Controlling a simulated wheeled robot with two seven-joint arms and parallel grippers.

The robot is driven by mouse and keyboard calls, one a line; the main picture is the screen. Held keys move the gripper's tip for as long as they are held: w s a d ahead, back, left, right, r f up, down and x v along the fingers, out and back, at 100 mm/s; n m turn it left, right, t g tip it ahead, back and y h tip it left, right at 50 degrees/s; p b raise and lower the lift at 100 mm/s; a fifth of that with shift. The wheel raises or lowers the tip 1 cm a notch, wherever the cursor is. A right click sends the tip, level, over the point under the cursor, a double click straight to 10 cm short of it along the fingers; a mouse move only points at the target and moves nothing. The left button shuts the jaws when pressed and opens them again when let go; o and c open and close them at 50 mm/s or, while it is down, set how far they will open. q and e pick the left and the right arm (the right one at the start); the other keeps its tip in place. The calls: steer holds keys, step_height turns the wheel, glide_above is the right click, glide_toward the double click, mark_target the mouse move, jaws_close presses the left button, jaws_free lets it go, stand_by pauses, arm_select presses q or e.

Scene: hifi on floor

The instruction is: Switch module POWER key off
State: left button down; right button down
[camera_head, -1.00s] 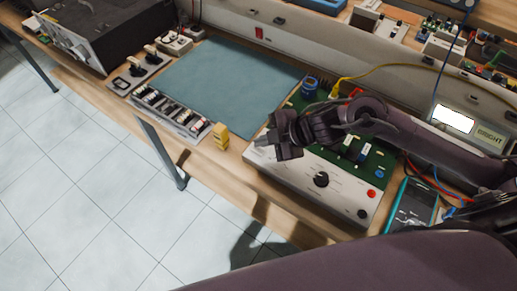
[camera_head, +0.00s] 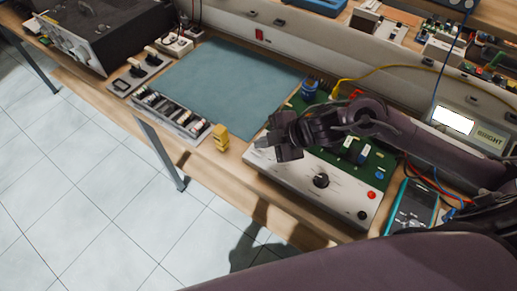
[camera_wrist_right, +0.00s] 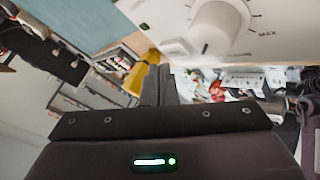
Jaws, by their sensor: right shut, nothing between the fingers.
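The module is a box with a white front panel (camera_head: 296,174) and a green circuit board on top. Its panel carries a black knob (camera_head: 321,180) and a red round part (camera_head: 371,194). My right gripper (camera_head: 277,148) is shut and empty at the panel's left end and hides part of it. In the right wrist view its closed fingers (camera_wrist_right: 158,86) point toward the panel's edge. A pale key-like part (camera_wrist_right: 176,48) sits there beside a large knob (camera_wrist_right: 218,27) with a MAX mark. I cannot read its label or its position. My left gripper is not in view.
A yellow block (camera_head: 220,138) stands left of the module near the bench's front edge. A blue-green mat (camera_head: 225,85) lies behind it. A teal meter (camera_head: 412,205) with cables is to the module's right. A parts tray (camera_head: 172,113) lies at the left.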

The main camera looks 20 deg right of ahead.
mark_target(263, 152)
steer(key=shift+f, duration=0.1)
stand_by(0.7)
steer(key=shift+f, duration=0.35)
steer(key=shift+f+b, duration=0.4)
stand_by(0.6)
steer(key=shift+r+p, duration=0.8)
steer(key=shift+p, duration=0.1)
step_height(263, 152, up, 5)
steer(key=p, duration=0.5)
steer(key=shift+r, duration=0.1)
